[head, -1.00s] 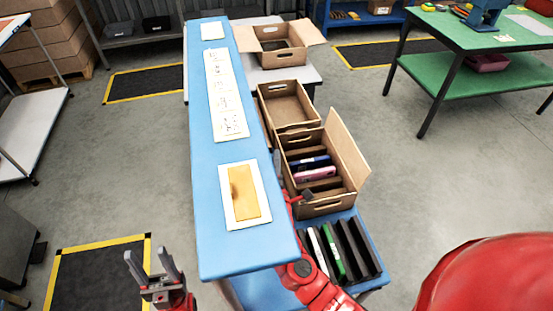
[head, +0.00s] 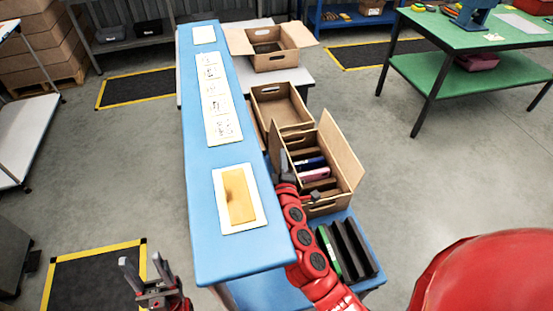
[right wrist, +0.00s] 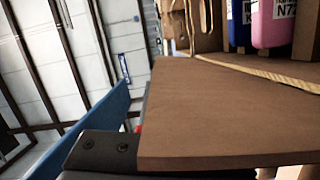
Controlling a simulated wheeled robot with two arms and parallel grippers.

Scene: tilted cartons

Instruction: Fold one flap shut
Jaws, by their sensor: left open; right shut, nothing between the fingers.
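The nearest open carton (head: 343,191) is tilted on the blue stand. Its right flap (head: 343,155) stands up and leans outward. A left-side flap (head: 276,143) shows as a narrow brown panel beside my right gripper. My right gripper (head: 284,163) is shut and empty at the carton's left side. In the right wrist view a broad brown flap (right wrist: 225,115) fills the middle, its edge against or very near my dark finger (right wrist: 100,150); contact is unclear. Blue and pink items (right wrist: 270,25) show beyond it. My left gripper (head: 145,272) is open and empty, far left of the carton.
A long blue bench (head: 222,215) with a yellow pad and picture cards runs left of the cartons. Two more open cartons (head: 282,107) (head: 268,60) stand behind. Dark folders (head: 350,250) fill the stand's front. A green table (head: 475,70) is at right.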

